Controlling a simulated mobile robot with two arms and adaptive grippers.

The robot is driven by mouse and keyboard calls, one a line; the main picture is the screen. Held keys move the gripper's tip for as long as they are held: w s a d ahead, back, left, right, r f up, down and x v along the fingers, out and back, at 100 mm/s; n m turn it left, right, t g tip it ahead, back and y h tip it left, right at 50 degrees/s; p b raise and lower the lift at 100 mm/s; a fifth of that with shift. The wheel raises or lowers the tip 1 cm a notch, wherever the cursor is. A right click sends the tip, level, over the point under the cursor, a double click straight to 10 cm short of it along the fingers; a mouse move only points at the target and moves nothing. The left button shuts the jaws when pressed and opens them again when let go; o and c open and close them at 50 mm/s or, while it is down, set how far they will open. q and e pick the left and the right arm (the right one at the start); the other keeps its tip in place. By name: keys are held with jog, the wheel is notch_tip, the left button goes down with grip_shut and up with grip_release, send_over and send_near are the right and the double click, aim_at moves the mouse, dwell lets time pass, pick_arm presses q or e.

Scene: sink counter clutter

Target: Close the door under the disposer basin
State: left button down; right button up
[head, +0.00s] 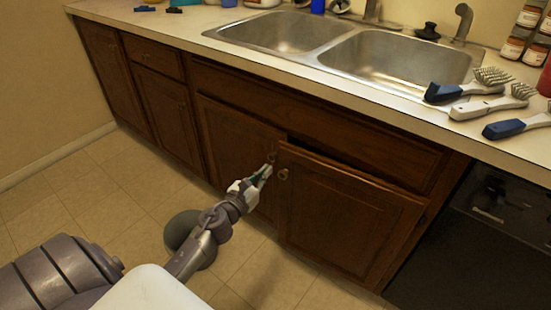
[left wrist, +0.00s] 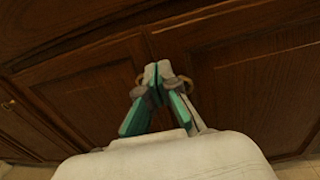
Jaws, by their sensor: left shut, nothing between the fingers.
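The double sink has a left basin (head: 288,32) and a right basin (head: 405,62); I cannot tell from the view which has the disposer. Under the right basin, a brown cabinet door (head: 345,215) stands slightly ajar, with a dark gap along its top edge. Its round pull (head: 283,174) is near its upper left corner. The door to its left (head: 232,145) looks shut. My left gripper (head: 267,170) is shut and empty, its tips in front of the seam between these doors, close to the pulls. In the left wrist view, the fingertips (left wrist: 158,72) are together between two ring pulls.
Several brushes (head: 485,90) lie on the counter right of the sink, with spice jars (head: 524,35) behind. A dark appliance (head: 475,245) stands right of the cabinets. The tiled floor (head: 115,205) in front of the left cabinets is clear.

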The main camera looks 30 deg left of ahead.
aim_at(281, 155)
pick_arm(q)
jog(key=w, duration=0.4)
jog(key=shift+w, duration=0.4)
jog(key=shift+w+a, duration=0.1)
jog(key=shift+w, duration=0.65)
